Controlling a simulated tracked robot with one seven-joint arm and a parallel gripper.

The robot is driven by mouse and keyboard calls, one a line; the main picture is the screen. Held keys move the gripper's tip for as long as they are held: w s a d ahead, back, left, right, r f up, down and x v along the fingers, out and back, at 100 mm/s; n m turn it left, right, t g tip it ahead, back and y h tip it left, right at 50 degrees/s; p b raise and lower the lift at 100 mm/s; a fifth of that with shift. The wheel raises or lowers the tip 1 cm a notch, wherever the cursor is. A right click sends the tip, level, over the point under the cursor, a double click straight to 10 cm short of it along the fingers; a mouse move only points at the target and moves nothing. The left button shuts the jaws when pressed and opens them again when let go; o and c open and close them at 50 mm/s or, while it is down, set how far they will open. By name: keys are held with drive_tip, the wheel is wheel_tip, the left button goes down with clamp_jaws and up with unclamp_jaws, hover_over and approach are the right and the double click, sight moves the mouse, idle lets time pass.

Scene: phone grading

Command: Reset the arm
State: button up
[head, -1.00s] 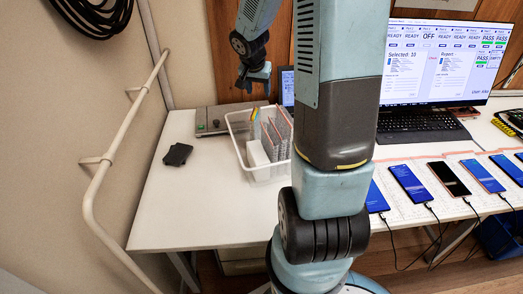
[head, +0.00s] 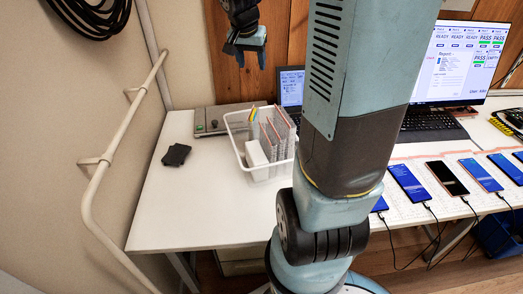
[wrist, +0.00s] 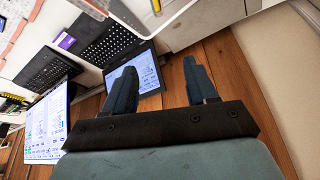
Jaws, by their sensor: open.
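My gripper (head: 247,58) is high in the head view, above the back of the table, in front of the wooden wall. In the wrist view my gripper (wrist: 159,66) shows two dark fingers spread apart with nothing between them. It is open and empty. My arm rises through the middle of the head view and hides part of the table and the large monitor.
A white basket (head: 268,172) with upright dividers stands on the white table (head: 190,218). A dark object (head: 176,155) lies to its left. A laptop (head: 290,88) stands behind. Several phones (head: 447,178) lie right. A wall rail (head: 92,190) runs at left.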

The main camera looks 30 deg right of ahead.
drive_tip(key=shift+s+a+r, duration=0.15)
drive_tip(key=shift+r, duration=0.3)
drive_tip(key=shift+s+r, duration=0.1)
drive_tip(key=s+a+r+n+y, duration=0.1)
drive_tip(key=s+a+r+n, duration=0.1)
drive_tip(key=s, duration=0.5)
drive_tip(key=s+a+r+n+t+y, duration=0.1)
drive_tip(key=s+a+n, duration=0.3)
drive_tip(key=s, duration=0.4)
drive_tip(key=s+a+r+n+t+y, duration=0.1)
drive_tip(key=s+a+r+n, duration=0.1)
drive_tip(key=s, duration=0.6)
drive_tip(key=shift+a+r+n, duration=0.4)
drive_tip(key=shift+a+r, duration=0.15)
drive_tip(key=shift+a, duration=0.65)
